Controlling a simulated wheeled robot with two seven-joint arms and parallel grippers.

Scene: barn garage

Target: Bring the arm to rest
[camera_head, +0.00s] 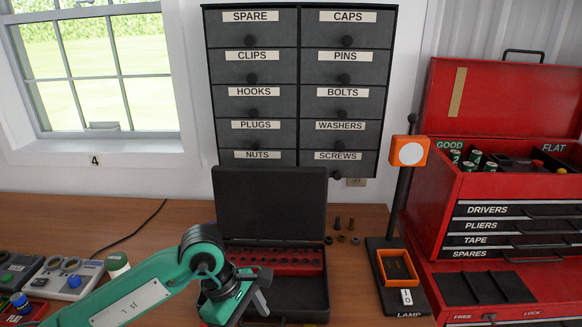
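My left arm (140,290) is green and comes in from the lower left. Its gripper (260,298) hangs over the left front part of an open black case (272,200) on the wooden bench. The grey fingers point down and to the right. They overlap in this view, so I cannot tell how far apart they are, and I see nothing held between them. The arm hides part of the case's left side. My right gripper is not in view.
A drawer cabinet (301,90) hangs on the wall behind the case. A lamp stand (395,270) with an orange tray (397,268) and a red toolbox (500,220) stand to the right. Devices (70,278) crowd the left. Small bolts (337,222) stand beside the case.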

